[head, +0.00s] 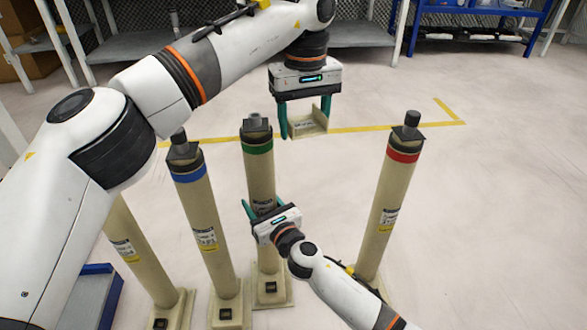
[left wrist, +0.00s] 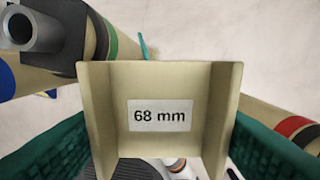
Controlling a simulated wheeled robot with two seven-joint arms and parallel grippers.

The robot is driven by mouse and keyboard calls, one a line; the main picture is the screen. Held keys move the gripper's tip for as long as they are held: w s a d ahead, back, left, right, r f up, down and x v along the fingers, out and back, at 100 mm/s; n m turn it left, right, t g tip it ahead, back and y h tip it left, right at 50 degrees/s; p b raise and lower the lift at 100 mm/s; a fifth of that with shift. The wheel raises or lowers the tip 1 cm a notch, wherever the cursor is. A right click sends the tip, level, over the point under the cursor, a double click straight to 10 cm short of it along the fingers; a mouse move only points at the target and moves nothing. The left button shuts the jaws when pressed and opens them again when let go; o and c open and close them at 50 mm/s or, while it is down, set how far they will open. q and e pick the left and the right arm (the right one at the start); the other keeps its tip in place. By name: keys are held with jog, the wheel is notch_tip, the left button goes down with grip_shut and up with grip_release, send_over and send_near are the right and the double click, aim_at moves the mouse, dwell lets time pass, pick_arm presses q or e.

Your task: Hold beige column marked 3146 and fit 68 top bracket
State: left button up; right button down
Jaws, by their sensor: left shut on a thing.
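A beige channel-shaped bracket (head: 309,124) hangs in my left gripper (head: 305,112), which is shut on it. In the left wrist view the bracket (left wrist: 160,78) shows a "68 mm" label between the green fingers. It is apart from the columns, above and right of the green-banded beige column (head: 260,170). That column stands upright, with a dark cap and stub on top; its top also shows in the left wrist view (left wrist: 62,45). My right gripper (head: 263,206) has its fingers at either side of this column, by its label. Contact is unclear, and the column number is unreadable.
A blue-banded column (head: 205,220) and another column (head: 140,250), its top hidden by my arm, stand left. A red-banded column (head: 390,190) stands right. Yellow floor tape (head: 370,128) runs behind. Metal shelving (head: 140,44) and a blue rack (head: 480,10) are at the back.

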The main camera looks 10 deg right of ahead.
pick_arm(q)
jog(key=w+a+r, duration=0.3)
jog(key=a+r, duration=0.5)
jog(key=r, duration=0.2)
jog(key=shift+w+a+n, duration=0.3)
jog(key=shift+w, duration=0.05)
send_over(256, 126)
jog(key=shift+w+f, duration=0.25)
jog(key=shift+f, duration=1.2)
jog(key=shift+w+f, duration=0.2)
jog(key=shift+f, duration=1.2)
jog(key=shift+f, duration=1.55)
jog(key=o, duration=1.2)
jog(key=shift+c, duration=0.2)
